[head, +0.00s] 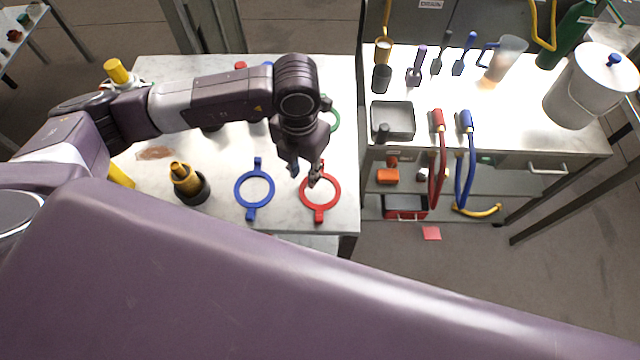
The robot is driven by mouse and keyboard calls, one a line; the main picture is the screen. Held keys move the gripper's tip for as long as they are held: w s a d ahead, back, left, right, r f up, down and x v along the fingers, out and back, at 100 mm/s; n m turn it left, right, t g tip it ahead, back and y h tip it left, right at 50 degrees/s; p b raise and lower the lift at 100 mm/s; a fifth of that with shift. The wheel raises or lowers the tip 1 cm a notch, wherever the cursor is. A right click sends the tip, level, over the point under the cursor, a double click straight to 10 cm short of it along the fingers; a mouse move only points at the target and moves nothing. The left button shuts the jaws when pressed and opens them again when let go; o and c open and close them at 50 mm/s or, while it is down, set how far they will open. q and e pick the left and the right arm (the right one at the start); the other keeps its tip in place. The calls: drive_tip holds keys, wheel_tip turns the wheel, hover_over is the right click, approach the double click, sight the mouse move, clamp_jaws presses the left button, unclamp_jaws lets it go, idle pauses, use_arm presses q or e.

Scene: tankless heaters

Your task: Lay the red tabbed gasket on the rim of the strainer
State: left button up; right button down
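The red tabbed gasket (334,200) lies flat near the front right corner of the left table, a ring with a tab at top and bottom. My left gripper (304,177) points down at the ring's upper left edge. Its fingers look apart, with nothing seen between them; one finger overlaps the ring in the picture, and I cannot tell whether it touches. A brass fitting (184,178) with a dark round base stands further left; it may be the strainer, but I cannot tell for certain. My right gripper is out of view.
A blue tabbed gasket (270,190) lies left of the red one. A green ring (335,118) is partly hidden behind my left wrist. The right bench holds a grey tray (393,121), tools, hoses and a white pot (585,90). A gap separates the tables.

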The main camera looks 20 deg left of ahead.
sight(305, 183)
use_arm(q)
drive_tip(key=shift+w+f, duration=0.2)
drive_tip(key=shift+f, duration=1.3)
clamp_jaws()
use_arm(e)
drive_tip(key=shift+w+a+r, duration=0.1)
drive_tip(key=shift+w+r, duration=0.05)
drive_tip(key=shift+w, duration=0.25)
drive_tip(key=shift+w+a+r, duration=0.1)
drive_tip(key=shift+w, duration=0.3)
